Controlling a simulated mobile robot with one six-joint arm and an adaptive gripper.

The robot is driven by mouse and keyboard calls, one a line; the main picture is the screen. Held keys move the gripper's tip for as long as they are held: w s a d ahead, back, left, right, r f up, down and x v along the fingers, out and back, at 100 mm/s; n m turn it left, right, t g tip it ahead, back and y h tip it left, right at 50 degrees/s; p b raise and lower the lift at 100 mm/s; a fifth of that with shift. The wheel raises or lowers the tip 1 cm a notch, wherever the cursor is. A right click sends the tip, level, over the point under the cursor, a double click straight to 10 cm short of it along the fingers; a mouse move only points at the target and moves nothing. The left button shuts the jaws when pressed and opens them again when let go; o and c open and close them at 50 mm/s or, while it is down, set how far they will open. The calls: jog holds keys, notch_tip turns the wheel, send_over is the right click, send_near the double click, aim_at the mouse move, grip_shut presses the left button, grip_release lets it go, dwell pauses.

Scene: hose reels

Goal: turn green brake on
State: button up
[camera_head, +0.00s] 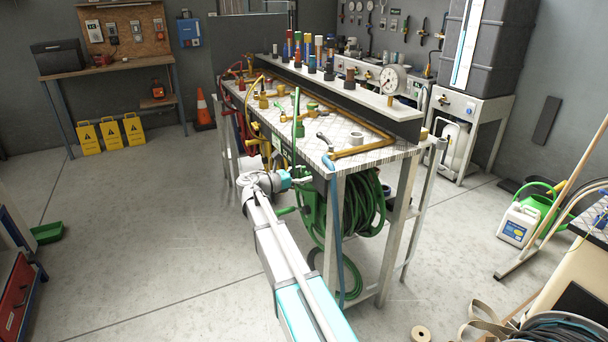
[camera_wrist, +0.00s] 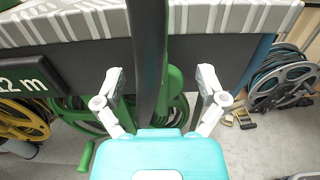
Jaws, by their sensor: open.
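The green hose reel (camera_head: 358,205) hangs under the near end of the workbench, wound with dark green hose. Its green parts also show behind my gripper in the wrist view (camera_wrist: 175,92). A green handle-like bar (camera_head: 288,210) sticks out to the left of the reel; a green bar also shows low in the wrist view (camera_wrist: 86,156). I cannot tell whether it is the brake. My gripper (camera_wrist: 160,80) is open, its two fingers apart in front of the bench edge. A dark upright strip (camera_wrist: 148,50) passes between the fingers; I cannot tell whether they touch it.
The workbench top (camera_head: 375,152) carries brass pipes and valves. A yellow reel (camera_wrist: 22,120) is at the left and a grey reel (camera_wrist: 284,78) at the right in the wrist view. A blue hose (camera_head: 336,225) hangs at the bench's near corner. The floor at left is mostly clear.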

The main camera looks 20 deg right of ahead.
jog(key=c, duration=1.1)
jog(key=shift+c, duration=0.2)
jog(key=shift+m, duration=0.3)
jog(key=m, duration=0.3)
jog(key=shift+s+m, duration=0.2)
jog(key=shift+m, duration=0.2)
jog(key=m, duration=0.4)
jog(key=shift+s+f+m, duration=0.15)
jog(key=shift+s+m, duration=0.05)
jog(key=shift+m, duration=0.1)
jog(key=m, duration=0.4)
jog(key=shift+s+f+b, duration=0.1)
jog(key=shift+f+b, duration=0.05)
jog(key=shift+b, duration=0.2)
jog(key=shift+f+m, duration=0.15)
jog(key=shift+m, duration=2.35)
